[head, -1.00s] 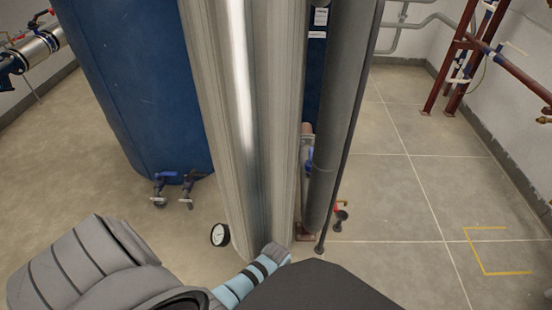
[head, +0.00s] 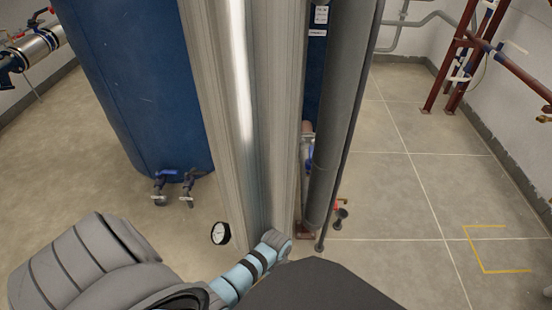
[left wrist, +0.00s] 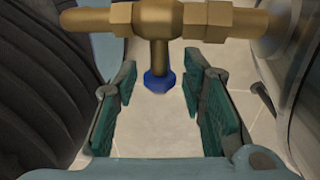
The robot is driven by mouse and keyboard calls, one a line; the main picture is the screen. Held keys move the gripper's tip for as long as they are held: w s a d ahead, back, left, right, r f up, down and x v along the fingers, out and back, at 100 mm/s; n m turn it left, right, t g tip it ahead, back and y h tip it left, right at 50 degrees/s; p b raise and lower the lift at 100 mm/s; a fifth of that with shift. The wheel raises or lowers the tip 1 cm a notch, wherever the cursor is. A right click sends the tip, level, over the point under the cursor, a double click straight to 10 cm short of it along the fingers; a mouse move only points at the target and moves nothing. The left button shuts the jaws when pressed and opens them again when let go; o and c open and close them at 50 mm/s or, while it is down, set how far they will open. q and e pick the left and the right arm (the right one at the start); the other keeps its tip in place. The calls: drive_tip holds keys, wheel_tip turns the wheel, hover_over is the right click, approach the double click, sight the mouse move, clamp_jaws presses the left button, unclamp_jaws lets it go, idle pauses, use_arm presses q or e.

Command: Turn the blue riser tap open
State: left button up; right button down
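In the left wrist view, a brass pipe fitting (left wrist: 120,17) runs across the top. From its middle a brass stem points down to a small blue tap (left wrist: 159,82). My left gripper (left wrist: 159,70) is open, its green-padded fingers on either side of the blue tap with a visible gap to each. In the head view, my left arm reaches to the base of the silver column, and its gripper is hidden there. A blue part (head: 309,160) shows on a pipe behind the grey pipe; I cannot tell whether it is the same tap. My right gripper is not in view.
The silver column (head: 255,130) and grey pipe (head: 335,120) stand close ahead. A round gauge (head: 220,233) is left of the column base. The floor at right (head: 400,200) is clear.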

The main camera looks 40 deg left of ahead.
use_arm(q)
drive_tip(key=r, duration=0.4)
drive_tip(key=shift+w+a+r, duration=0.15)
drive_tip(key=shift+w+r, duration=0.1)
drive_tip(key=shift+c, duration=0.6)
